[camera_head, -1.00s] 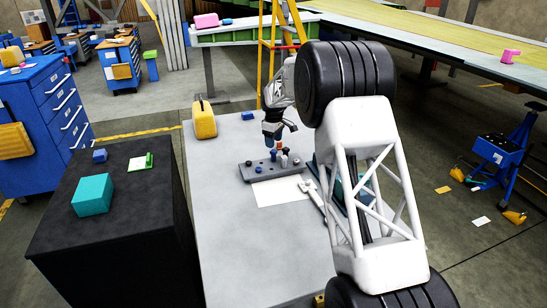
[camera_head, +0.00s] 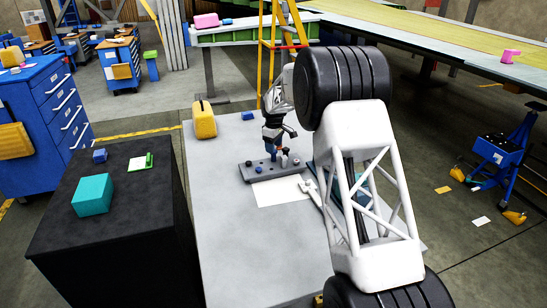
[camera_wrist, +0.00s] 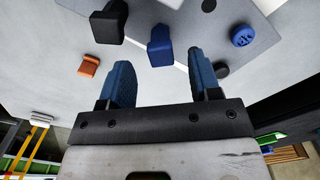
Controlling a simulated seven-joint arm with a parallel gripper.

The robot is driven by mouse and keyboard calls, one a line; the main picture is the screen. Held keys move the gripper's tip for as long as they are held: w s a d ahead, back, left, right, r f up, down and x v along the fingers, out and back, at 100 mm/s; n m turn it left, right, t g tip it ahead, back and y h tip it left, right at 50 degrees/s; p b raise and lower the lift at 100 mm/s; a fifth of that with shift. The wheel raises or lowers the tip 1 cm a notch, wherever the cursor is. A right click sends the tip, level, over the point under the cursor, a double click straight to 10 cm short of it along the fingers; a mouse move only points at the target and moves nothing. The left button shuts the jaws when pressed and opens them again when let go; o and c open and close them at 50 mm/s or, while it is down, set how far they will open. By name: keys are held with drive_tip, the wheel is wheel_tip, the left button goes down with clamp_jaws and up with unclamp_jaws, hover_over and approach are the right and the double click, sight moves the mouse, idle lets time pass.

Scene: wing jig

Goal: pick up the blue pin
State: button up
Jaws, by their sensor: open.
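In the wrist view a blue, square-sided pin (camera_wrist: 160,46) stands just ahead of my gripper (camera_wrist: 161,62), in line with the gap between its two blue fingers. The fingers are apart and nothing is between them that I can make out. A blue round-topped piece with a mark (camera_wrist: 241,34) lies further right. In the head view my gripper (camera_head: 275,151) is low over the grey pin block (camera_head: 248,174) on the table. There the blue pin is hard to tell from the blue fingers.
White paper (camera_head: 283,192) lies before the block. A yellow case (camera_head: 204,122) stands behind left. The table's left front is clear.

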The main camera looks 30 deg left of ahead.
drive_tip(key=shift+f, duration=0.1)
drive_tip(key=shift+s+f, duration=0.1)
drive_tip(key=shift+f, duration=2.45)
drive_tip(key=c, duration=1)
drive_tip(key=shift+r, duration=0.1)
drive_tip(key=shift+r, duration=4.95)
